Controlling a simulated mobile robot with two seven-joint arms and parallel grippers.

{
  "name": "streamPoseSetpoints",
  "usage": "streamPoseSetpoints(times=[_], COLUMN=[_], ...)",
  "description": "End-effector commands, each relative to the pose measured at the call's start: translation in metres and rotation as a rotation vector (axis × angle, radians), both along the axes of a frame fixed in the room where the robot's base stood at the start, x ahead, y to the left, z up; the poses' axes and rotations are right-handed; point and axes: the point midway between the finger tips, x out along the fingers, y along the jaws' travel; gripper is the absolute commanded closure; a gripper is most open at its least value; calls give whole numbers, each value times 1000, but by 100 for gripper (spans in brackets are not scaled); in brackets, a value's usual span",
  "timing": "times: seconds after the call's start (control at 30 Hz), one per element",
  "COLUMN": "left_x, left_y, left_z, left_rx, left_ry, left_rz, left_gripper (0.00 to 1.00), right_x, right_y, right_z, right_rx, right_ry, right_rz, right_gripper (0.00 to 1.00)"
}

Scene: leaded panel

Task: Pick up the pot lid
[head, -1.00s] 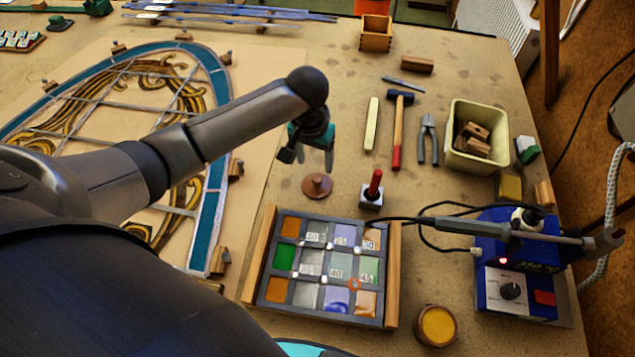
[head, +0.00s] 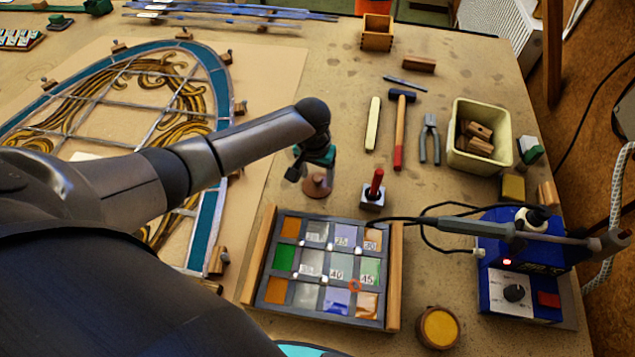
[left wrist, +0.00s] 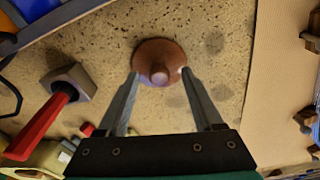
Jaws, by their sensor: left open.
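The pot lid (head: 317,186) is a small reddish-brown disc with a knob, lying on the workbench just above the sample tray. My left gripper (head: 316,172) is over it in the head view and hides its upper part. In the left wrist view the pot lid (left wrist: 159,62) lies just beyond the fingertips of my left gripper (left wrist: 160,78), its knob roughly centred between them. The two fingers are apart with nothing held between them. I cannot tell from these views how far the fingertips are above the bench. My right gripper is not in view.
A red-handled tool in a metal block (head: 373,194) stands right of the lid. The framed glass sample tray (head: 394,270) is below it. A soldering station (head: 520,275), an open round pot (head: 437,327) and a cream bin (head: 452,152) are to the right. The leaded panel (head: 213,215) lies left.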

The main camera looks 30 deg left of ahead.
Motion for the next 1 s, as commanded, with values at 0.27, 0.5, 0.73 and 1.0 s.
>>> streamPoseSetpoints(times=[0.27, 0.5, 0.73, 1.0], left_x=[0, 0, 0, 0], left_y=[0, 0, 0, 0], left_z=[1, 0, 0, 1], left_rx=[-1, -1, 0, 0], left_ry=[0, 0, 0, 0], left_rz=[0, 0, 0, 0], left_gripper=[56, 83, 100, 100], right_x=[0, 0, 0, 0], right_y=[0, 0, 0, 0], right_z=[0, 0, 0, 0], right_rx=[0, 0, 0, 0], right_ry=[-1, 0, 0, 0], right_rz=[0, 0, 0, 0], right_gripper=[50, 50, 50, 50])
